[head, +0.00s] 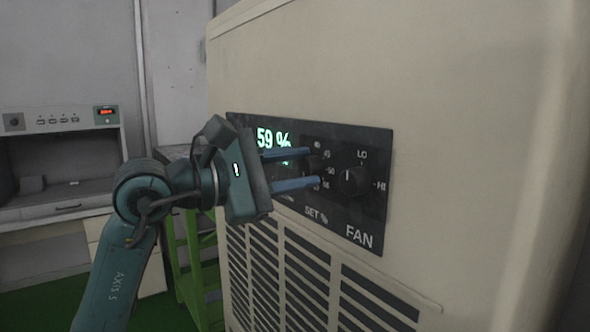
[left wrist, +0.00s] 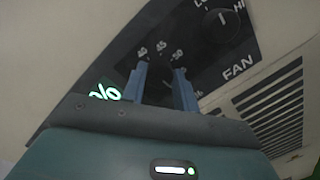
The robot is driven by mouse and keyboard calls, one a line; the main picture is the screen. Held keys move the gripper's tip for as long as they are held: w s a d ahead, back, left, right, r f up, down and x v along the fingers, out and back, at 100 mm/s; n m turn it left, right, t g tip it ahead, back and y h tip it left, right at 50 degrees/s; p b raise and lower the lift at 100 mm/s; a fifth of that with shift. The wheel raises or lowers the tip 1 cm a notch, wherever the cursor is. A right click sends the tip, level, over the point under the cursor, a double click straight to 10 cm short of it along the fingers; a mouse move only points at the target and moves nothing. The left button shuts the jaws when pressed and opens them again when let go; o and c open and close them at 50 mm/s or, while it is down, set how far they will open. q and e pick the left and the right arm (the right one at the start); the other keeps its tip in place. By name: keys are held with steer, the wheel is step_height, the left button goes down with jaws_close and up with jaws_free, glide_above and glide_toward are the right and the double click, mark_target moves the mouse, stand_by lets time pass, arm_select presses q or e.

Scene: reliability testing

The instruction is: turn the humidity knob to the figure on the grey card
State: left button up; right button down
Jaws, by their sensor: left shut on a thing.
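The dark control panel (head: 376,215) is on the front of a cream cabinet. It has a green "59 %" readout (head: 272,138) and a humidity dial above the word SET (head: 313,212). My left gripper (head: 318,166) reaches in from the left, its two blue fingers shut on the humidity knob. The knob is dark and mostly hidden between the fingers, so its pointer cannot be read. In the left wrist view the fingers (left wrist: 160,72) straddle it, with scale figures 40, 45 and 50 (left wrist: 177,54) beyond the tips. No grey card shows. My right gripper is out of view.
A FAN knob (head: 354,181) with LO and HI marks sits just right of the fingers. Louvred vents (head: 305,270) lie below the panel. A green stand (head: 190,262) and a grey bench unit (head: 60,165) are at the left.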

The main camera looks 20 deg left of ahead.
arm_select(q)
steer(key=shift+f+n+b, duration=0.15)
steer(key=shift+n+b, duration=0.15)
steer(key=shift+n, duration=0.7)
steer(key=n, duration=0.2)
steer(key=shift+n, duration=0.3)
steer(key=shift+n+t+b, duration=0.45)
steer(key=shift+n+t, duration=0.05)
steer(key=shift+n, duration=1.4)
steer(key=o, duration=1)
steer(key=shift+c, duration=0.2)
